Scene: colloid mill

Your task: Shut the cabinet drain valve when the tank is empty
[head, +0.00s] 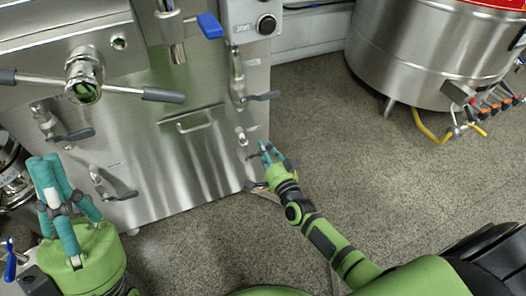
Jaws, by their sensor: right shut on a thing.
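The steel cabinet (190,150) stands ahead with several dark lever valves on its front. My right gripper (265,151) is at the cabinet's lower right edge, with its teal fingers shut on a small dark valve handle (252,157). I take this to be the drain valve; the fingers hide part of it, and its exact angle is unclear. My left gripper (48,163) is raised at the lower left, open and empty, away from the valves. The inside of the tank is not visible, so its level cannot be told.
Another lever valve (262,96) sits above my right gripper, and a lower one (258,187) is below. Long handles (160,95) stick out at the upper left. Floor between is clear.

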